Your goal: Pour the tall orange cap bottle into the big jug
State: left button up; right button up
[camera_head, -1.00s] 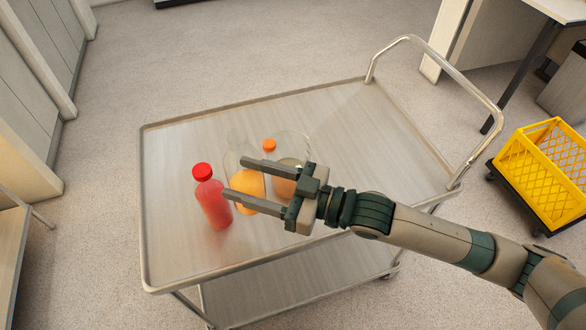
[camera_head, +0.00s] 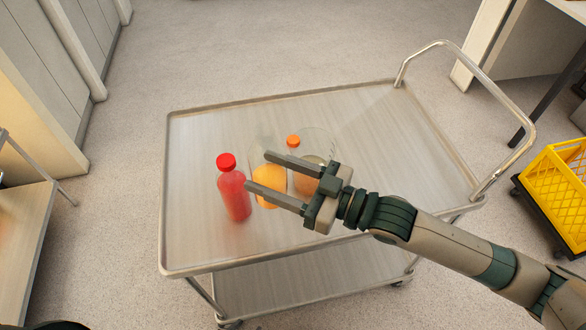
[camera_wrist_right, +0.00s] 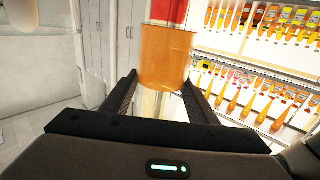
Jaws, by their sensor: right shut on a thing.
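My right gripper (camera_head: 285,184) reaches in from the right, low over the cart. Its fingers are shut around a clear vessel with orange juice (camera_head: 268,187), which also shows between the fingers in the right wrist view (camera_wrist_right: 165,62). I see no cap on this vessel. An orange cap (camera_head: 293,140) shows just behind the gripper, above an orange body (camera_head: 304,184) that the gripper partly hides. A large clear outline, likely the big jug (camera_head: 325,146), stands behind the gripper; its lower part is hidden. My left gripper is not in view.
A red bottle with a red cap (camera_head: 234,193) stands upright just left of my fingertips. The steel cart top (camera_head: 200,130) is clear at the back and left. A rail (camera_head: 500,95) rises at its right end. A yellow crate (camera_head: 560,190) stands at right.

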aim_at(283, 159)
jog(key=shift+r, duration=0.1)
dwell(0.7)
